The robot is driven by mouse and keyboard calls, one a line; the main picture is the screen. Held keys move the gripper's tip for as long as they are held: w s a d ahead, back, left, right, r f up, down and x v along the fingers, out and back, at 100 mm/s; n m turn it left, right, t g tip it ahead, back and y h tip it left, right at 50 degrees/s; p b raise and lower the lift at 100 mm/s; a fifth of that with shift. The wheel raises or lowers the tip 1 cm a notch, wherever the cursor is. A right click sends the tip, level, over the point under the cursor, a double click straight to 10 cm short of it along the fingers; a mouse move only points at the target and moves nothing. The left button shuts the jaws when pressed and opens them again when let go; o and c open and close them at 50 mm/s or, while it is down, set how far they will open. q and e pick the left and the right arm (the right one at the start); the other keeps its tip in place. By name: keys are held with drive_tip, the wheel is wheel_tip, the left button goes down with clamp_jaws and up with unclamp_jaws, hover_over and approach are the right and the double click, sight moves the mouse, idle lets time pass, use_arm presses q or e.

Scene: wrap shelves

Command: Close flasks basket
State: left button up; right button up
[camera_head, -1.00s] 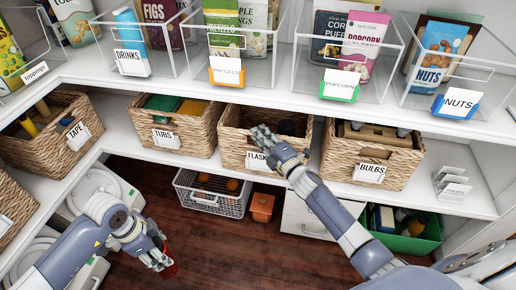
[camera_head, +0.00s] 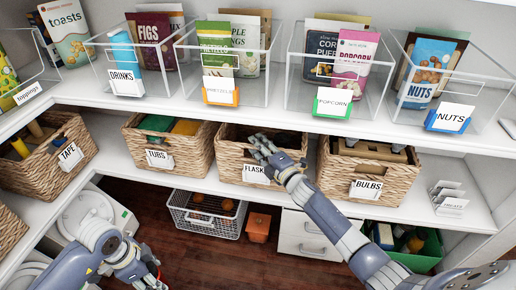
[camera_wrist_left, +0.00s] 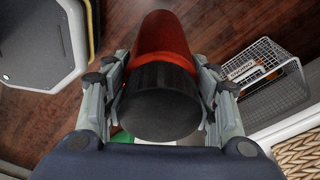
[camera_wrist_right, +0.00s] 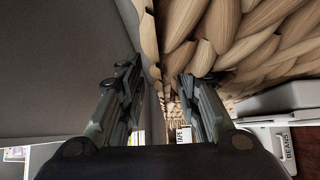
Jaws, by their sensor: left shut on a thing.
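The flasks basket (camera_head: 231,158) is woven and stands on the middle shelf between the tubs and bulbs baskets. Its label (camera_head: 255,174) is partly covered by my right arm. My right gripper (camera_head: 262,145) is at the basket's front rim. In the right wrist view its fingers (camera_wrist_right: 160,90) are apart, with the woven wall (camera_wrist_right: 215,40) between and beside them; contact cannot be told. My left gripper (camera_wrist_left: 160,95) is shut on a red flask with a black cap (camera_wrist_left: 158,98), low in front of the shelves. In the head view the flask is mostly hidden.
The tubs basket (camera_head: 188,155) and bulbs basket (camera_head: 338,177) flank it closely. Clear bins (camera_head: 268,95) line the shelf above.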

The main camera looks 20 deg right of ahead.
drive_tip(key=shift+s+a, duration=0.1)
drive_tip(key=shift+a, duration=0.05)
drive_tip(key=shift+s+f, duration=0.15)
drive_tip(key=shift+s, duration=0.2)
drive_tip(key=s+d, duration=0.2)
drive_tip(key=s, duration=0.9)
drive_tip(key=shift+d, duration=0.2)
